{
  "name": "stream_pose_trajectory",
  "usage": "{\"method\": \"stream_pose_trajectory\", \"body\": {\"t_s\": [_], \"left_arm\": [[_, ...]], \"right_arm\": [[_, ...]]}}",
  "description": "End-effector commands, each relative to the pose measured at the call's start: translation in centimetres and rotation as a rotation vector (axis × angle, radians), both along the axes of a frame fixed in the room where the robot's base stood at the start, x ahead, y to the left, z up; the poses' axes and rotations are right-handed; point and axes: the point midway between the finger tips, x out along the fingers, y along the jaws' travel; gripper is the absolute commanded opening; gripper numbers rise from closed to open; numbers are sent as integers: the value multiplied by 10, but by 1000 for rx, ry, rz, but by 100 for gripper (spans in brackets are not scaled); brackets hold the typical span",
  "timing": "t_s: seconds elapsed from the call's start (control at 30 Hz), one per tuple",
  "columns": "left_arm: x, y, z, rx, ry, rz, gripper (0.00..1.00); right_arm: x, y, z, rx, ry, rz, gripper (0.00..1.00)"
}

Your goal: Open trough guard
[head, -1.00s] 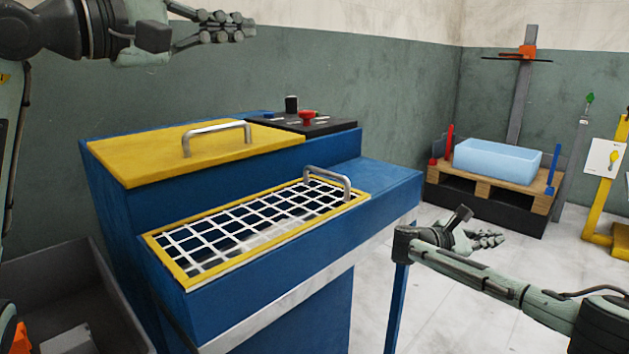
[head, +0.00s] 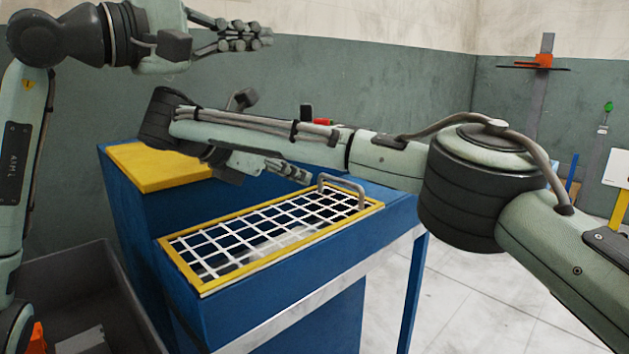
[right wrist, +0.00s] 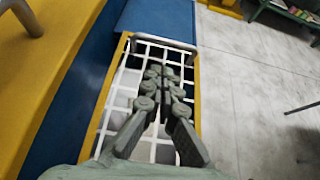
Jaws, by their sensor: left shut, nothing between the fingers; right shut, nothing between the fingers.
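The trough guard (head: 185,262) is a yellow frame with a white wire mesh, lying flat over the trough of the blue machine. Its grey bar handle (head: 345,181) stands at the guard's far right end. The handle also shows in the right wrist view (right wrist: 163,41), just beyond the fingertips. My right gripper (head: 302,177) is shut and empty above the mesh, left of the handle in the head view; contact cannot be told. It also shows in the right wrist view (right wrist: 163,72). My left gripper (head: 268,36) is shut and empty, high at the upper left, away from the guard.
A yellow lid (head: 150,168) on the blue machine (head: 285,305) is partly hidden behind my right arm. A grey bin (head: 75,290) with items inside stands at the lower left. Open floor (head: 470,300) lies to the right.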

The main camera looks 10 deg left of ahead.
Motion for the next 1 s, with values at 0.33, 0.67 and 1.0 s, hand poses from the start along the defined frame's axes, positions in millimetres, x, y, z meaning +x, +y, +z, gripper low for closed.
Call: {"method": "stream_pose_trajectory", "body": {"t_s": [0.33, 0.67, 1.0], "left_arm": [[0, 0, 0, 0, 0, 0, 0], [0, 0, 0, 0, 0, 0, 0], [0, 0, 0, 0, 0, 0, 0]], "right_arm": [[43, -35, -32, 1, 0, -6, 0], [61, -49, -45, 3, -2, -4, 0], [61, -49, -43, 4, -2, -5, 0]]}}
